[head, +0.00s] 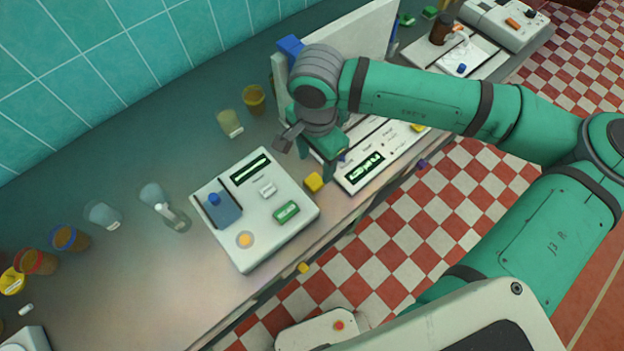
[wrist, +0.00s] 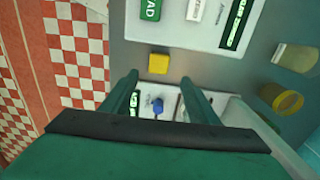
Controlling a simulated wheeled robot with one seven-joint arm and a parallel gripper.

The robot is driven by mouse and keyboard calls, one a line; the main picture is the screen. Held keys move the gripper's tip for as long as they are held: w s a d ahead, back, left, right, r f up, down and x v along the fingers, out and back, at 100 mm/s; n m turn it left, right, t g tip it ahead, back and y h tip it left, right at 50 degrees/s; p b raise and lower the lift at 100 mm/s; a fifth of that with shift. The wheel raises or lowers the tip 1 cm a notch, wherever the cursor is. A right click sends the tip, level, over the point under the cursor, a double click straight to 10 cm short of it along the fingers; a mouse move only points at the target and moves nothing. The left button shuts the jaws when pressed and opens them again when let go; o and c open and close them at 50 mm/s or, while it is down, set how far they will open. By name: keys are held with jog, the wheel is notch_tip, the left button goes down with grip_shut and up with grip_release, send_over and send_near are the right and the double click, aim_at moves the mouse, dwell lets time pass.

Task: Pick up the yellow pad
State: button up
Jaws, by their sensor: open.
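The yellow pad (head: 314,182) is a small block on the grey counter, in the gap between two pale machines. It also shows in the wrist view (wrist: 158,63), just beyond the fingertips and roughly centred between them. My gripper (head: 316,160) is above the counter beside the pad, pointing down. In the wrist view its two green fingers (wrist: 158,80) are spread apart with nothing held between them. The pad looks clear of the fingers; the exact height gap cannot be told.
A pale machine (head: 255,210) with a green button stands left of the pad. Another machine (head: 375,160) with a lit display lies under and right of my gripper. Cups (head: 254,98) stand behind. The counter's front edge is close; a second small yellow piece (head: 303,268) is there.

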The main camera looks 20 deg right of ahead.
aim_at(314, 181)
notch_tip(314, 181, down, 2)
jog(key=shift+s+f, duration=0.1)
jog(key=shift+f, duration=0.05)
jog(key=shift+s+d+f, duration=0.15)
jog(key=shift+f, duration=0.35)
jog(key=f, duration=0.4)
jog(key=shift+a, duration=0.35)
jog(key=shift+f, duration=0.5)
jog(key=c, duration=1.1)
